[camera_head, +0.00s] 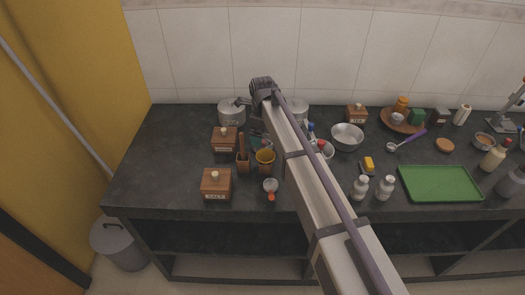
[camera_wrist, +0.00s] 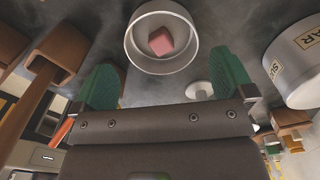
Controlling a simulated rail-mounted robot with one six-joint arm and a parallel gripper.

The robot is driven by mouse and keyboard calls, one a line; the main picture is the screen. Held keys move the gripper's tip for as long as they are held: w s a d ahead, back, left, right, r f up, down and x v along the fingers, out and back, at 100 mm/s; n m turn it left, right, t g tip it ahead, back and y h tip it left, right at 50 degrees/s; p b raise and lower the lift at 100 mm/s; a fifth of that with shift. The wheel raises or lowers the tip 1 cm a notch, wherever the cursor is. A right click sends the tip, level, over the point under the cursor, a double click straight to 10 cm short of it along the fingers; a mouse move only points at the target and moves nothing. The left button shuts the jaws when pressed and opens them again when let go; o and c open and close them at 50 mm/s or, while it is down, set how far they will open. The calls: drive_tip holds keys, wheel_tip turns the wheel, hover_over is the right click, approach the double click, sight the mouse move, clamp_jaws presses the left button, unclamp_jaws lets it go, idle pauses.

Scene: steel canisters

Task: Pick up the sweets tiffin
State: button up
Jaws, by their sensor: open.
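A round, open steel container (camera_wrist: 162,38) with a pink block (camera_wrist: 160,41) inside shows at the top of the wrist view. It carries no readable label, so I cannot tell for certain that it is the sweets tiffin. My gripper (camera_wrist: 166,75) is open, its two green fingers spread apart with nothing between them. The container lies just beyond the fingertips, roughly centred between them. In the head view my arm reaches over the counter and hides much of this area, and I cannot make out the pink block there.
A steel canister marked SUGAR (camera_wrist: 297,62) stands to the right in the wrist view. A wooden holder (camera_wrist: 70,52) is close on the left. The dark counter (camera_head: 165,150) also bears wooden boxes (camera_head: 216,183), a metal bowl (camera_head: 347,136) and a green tray (camera_head: 440,184). Its left end is clear.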

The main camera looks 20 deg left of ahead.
wheel_tip(320, 180, down, 6)
drive_tip(key=b, duration=0.5)
drive_tip(key=shift+w+a+r, duration=0.1)
drive_tip(key=shift+a+r, duration=0.05)
drive_tip(key=shift+r, duration=0.4)
drive_tip(key=c, duration=0.8)
wheel_tip(320, 180, up, 10)
drive_tip(key=p, duration=1.1)
drive_tip(key=shift+r, duration=0.25)
